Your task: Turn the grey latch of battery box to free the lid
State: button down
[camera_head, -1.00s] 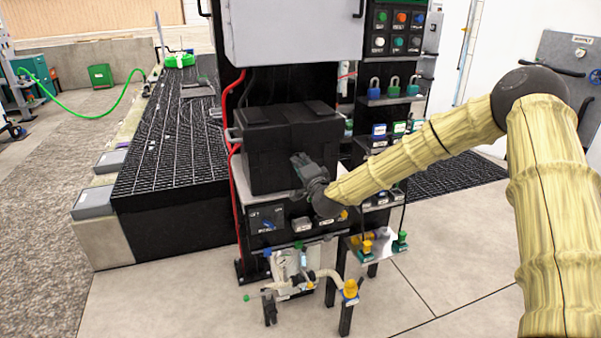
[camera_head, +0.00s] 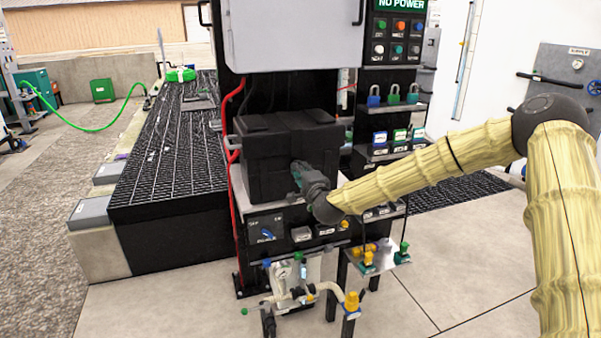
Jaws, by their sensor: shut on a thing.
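The battery box (camera_head: 268,165) is a black box with a black lid (camera_head: 290,120), standing on a shelf of the dark rack. The lid sits flat on the box. My gripper (camera_head: 298,174) is at the lower right of the box's front face, its fingers pointing left toward the front. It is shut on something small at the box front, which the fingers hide. The grey latch cannot be made out apart from the gripper, so its angle cannot be told.
A grey cabinet (camera_head: 295,35) hangs above the box. A switch panel (camera_head: 266,228) and a pipe assembly (camera_head: 300,290) lie below. Padlocks (camera_head: 393,95) and a button panel (camera_head: 398,38) are at the right. Red cable (camera_head: 231,140) runs down the left side. Open floor lies in front.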

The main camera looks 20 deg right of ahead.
jog(key=c, duration=1.5)
grip_release()
jog(key=shift+d, duration=0.15)
jog(key=shift+o, duration=0.2)
jog(key=s, duration=1.2)
jog(key=shift+d, duration=0.15)
